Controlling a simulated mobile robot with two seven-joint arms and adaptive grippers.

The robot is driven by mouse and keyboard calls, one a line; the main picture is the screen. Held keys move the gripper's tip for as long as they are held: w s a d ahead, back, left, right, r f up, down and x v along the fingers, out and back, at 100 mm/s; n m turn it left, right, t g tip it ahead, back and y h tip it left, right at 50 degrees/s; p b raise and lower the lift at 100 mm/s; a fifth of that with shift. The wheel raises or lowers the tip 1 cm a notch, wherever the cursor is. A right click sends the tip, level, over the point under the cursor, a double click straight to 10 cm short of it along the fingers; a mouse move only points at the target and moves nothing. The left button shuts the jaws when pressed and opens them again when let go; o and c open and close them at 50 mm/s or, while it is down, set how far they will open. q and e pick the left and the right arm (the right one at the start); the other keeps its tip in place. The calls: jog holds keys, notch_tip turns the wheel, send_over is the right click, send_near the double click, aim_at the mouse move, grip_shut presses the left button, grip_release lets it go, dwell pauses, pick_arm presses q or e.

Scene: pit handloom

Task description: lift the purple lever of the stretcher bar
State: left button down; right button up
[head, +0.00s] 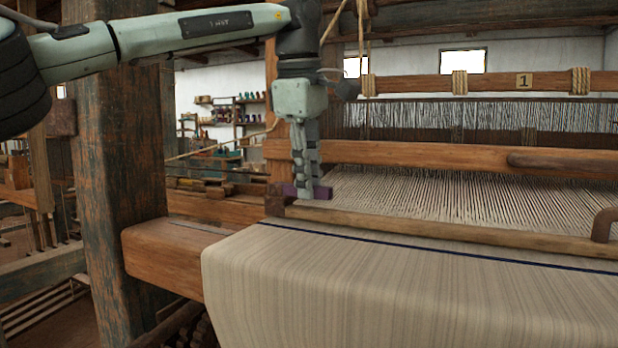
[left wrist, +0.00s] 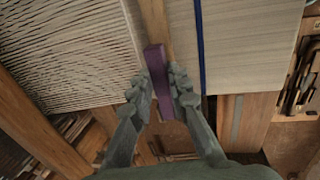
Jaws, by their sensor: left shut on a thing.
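The purple lever (head: 321,192) sits at the left end of the wooden stretcher bar (head: 430,226), at the edge of the woven cloth. My left gripper (head: 304,190) points down and is shut on the lever. In the left wrist view the lever (left wrist: 158,80) lies between both fingers (left wrist: 164,95) of the left gripper, with its far end beyond the fingertips. The stretcher bar also shows in the left wrist view (left wrist: 154,22), running on from the lever. In the head view the fingers hide part of the lever. My right gripper is not in view.
Pale cloth (head: 420,285) with a dark blue stripe drapes over the front beam (head: 160,262). Warp threads (head: 450,195) stretch behind the bar to the wooden beater (head: 440,156). A thick wooden post (head: 120,150) stands left of the gripper. A curved brown handle (head: 604,224) is at far right.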

aim_at(295, 185)
pick_arm(q)
jog(key=shift+r, duration=0.1)
dwell(0.3)
jog(key=h, duration=0.1)
jog(key=r+h, duration=0.1)
jog(key=a+g+h, duration=0.1)
jog(key=shift+w+r, duration=0.2)
jog(key=shift+w, duration=0.05)
jog(key=shift+w+a+r+n+g+h, duration=0.15)
jog(key=shift+a+r+g+h, duration=0.2)
jog(key=shift+h, duration=0.5)
jog(key=shift+w+a+r+n+g+h, duration=0.15)
jog(key=shift+a+r+g+h, duration=0.15)
jog(key=shift+h, duration=0.55)
jog(key=c, duration=1.4)
grip_release()
jog(key=shift+s, duration=0.1)
jog(key=shift+c, duration=0.2)
jog(key=shift+r, duration=0.1)
jog(key=v, duration=0.7)
jog(key=shift+a, duration=0.2)
